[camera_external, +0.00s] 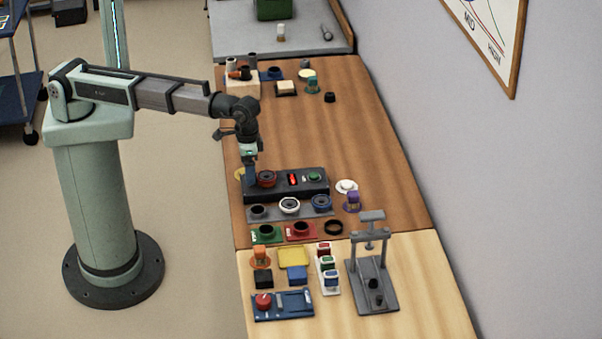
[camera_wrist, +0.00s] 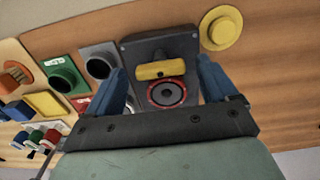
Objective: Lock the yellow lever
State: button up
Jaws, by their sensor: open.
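The yellow lever (camera_wrist: 160,70) is a short bar on one end of a dark test box (camera_wrist: 135,48), above a red-ringed speaker (camera_wrist: 166,94) in the wrist view. The box also shows in the external view (camera_external: 300,193), where my gripper hides the lever. My gripper (camera_wrist: 160,64) is open, with its blue fingers on either side of the lever in the picture. In the external view my gripper (camera_external: 249,174) points down at the left end of the box. I cannot tell whether a finger touches the lever.
A yellow disc (camera_wrist: 221,28) lies beside the box. A grey tray with speakers (camera_external: 268,215) stands in front of it. A grey press stand (camera_external: 385,295) and a blue fixture (camera_external: 282,306) stand nearer the camera. The wooden table behind the box (camera_external: 345,140) is mostly clear.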

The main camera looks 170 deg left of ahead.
jog(key=shift+f, duration=0.2)
jog(key=shift+c, duration=0.5)
jog(key=c, duration=1)
jog(key=shift+o, duration=0.2)
